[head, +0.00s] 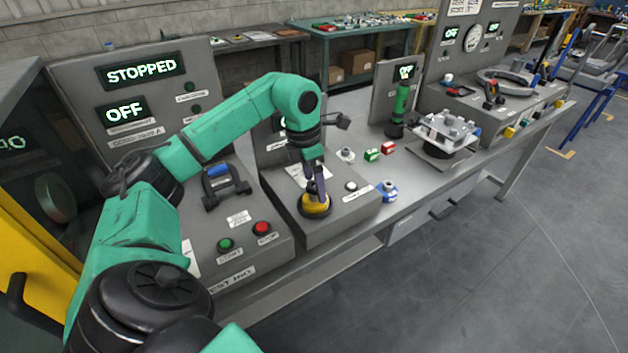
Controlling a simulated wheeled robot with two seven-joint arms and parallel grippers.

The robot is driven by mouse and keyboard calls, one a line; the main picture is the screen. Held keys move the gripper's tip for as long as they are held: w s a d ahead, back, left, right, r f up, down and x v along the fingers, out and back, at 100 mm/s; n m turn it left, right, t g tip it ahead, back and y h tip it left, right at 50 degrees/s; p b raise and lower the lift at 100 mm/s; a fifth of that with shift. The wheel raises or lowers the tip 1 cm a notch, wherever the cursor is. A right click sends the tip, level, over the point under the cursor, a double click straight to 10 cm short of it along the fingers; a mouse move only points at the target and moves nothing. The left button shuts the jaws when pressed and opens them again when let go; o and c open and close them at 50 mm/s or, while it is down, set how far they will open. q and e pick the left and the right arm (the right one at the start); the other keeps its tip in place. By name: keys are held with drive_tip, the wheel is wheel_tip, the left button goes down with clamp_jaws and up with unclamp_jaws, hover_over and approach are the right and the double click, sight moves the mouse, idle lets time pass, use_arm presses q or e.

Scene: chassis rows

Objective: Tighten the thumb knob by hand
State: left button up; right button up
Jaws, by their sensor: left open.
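My left arm comes in from the left, and my left gripper (317,192) points down at the grey sloped panel. Its jaws are open. The fingertips are right at a round yellow and dark fixture (312,210) on the panel's front. I cannot tell whether they touch it. The gripper covers part of this fixture, and I cannot tell for sure that it is the thumb knob. A blue and white knob-like part (388,192) lies to the right, at the bench's front edge. My right gripper is not in view.
A white button (351,186) sits just right of the gripper. Green (225,244) and red (262,228) buttons and a blue-topped handle (219,180) are on the left panel. Small green and red blocks (372,155) and a clamp fixture (446,132) stand to the right.

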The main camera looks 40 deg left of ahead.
use_arm(q)
drive_tip(key=c, duration=1.4)
drive_tip(key=o, duration=0.3)
drive_tip(key=shift+c, duration=1)
drive_tip(key=shift+r+m+p, duration=0.25)
drive_tip(key=shift+m+p, duration=0.3)
drive_tip(key=shift+m, duration=0.35)
drive_tip(key=m+p, duration=0.1)
drive_tip(key=m, duration=0.1)
drive_tip(key=shift+a+m+h, duration=0.1)
drive_tip(key=shift+m+h, duration=0.2)
drive_tip(key=shift+m, duration=0.1)
drive_tip(key=shift+f+m+g, duration=0.15)
drive_tip(key=shift+m+g, duration=0.15)
drive_tip(key=shift+m, duration=0.1)
drive_tip(key=shift+f, duration=0.1)
